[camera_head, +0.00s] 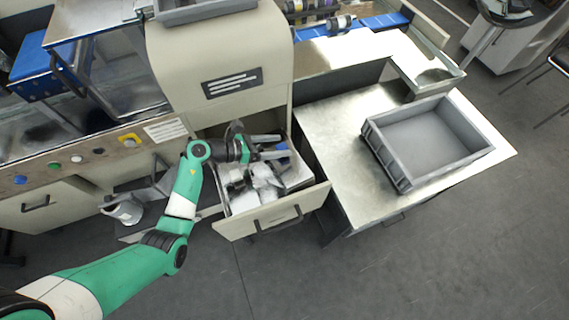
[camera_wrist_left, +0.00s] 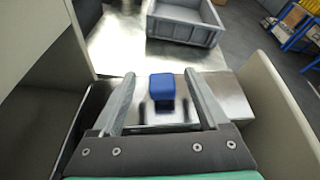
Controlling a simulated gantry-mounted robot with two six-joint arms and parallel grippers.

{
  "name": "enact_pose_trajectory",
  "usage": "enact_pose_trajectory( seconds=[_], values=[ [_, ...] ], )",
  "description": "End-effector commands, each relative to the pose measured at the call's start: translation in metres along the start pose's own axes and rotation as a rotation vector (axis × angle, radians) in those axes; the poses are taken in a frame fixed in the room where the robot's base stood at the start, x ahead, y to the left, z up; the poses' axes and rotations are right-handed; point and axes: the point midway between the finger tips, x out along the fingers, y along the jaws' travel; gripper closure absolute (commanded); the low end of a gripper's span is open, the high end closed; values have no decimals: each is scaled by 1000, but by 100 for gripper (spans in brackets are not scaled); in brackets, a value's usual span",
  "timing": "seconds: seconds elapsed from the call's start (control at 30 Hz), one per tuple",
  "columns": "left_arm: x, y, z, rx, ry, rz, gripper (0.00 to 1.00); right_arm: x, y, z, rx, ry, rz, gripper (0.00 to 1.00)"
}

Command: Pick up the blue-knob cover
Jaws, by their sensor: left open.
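The blue knob (camera_wrist_left: 162,87) of the cover shows in the left wrist view, between the two fingers of my left gripper (camera_wrist_left: 160,76). Below it is a pale metal surface with dark upright parts; the cover's full outline is hidden. In the head view the blue knob (camera_head: 282,147) is a small patch at the fingertips of my left gripper (camera_head: 272,147). The gripper is open, its fingers on either side of the knob with gaps visible. It reaches over the open drawer (camera_head: 283,215). My right gripper is not in view.
Pale wrapped items (camera_head: 262,182) lie in the drawer near the gripper. The beige machine housing (camera_head: 215,50) rises behind it. To the right, a metal table (camera_head: 335,130) carries an empty grey crate (camera_head: 405,180). Bare table shows left of the crate.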

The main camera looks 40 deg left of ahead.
Motion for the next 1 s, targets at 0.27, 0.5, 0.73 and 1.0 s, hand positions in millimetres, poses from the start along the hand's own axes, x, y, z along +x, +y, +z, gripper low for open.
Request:
enact_pose_trajectory(
  seconds=[0.27, 0.5, 0.73, 1.0],
  values=[
    [18, -1, -5, 1, 0, -3, 22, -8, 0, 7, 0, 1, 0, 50],
    [54, -2, -8, 2, -2, 0, 22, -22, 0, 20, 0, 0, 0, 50],
    [56, -2, -6, 0, -1, 0, 22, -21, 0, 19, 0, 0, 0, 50],
    [56, -2, -6, 0, -1, 1, 68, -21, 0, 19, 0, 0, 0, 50]
  ],
)
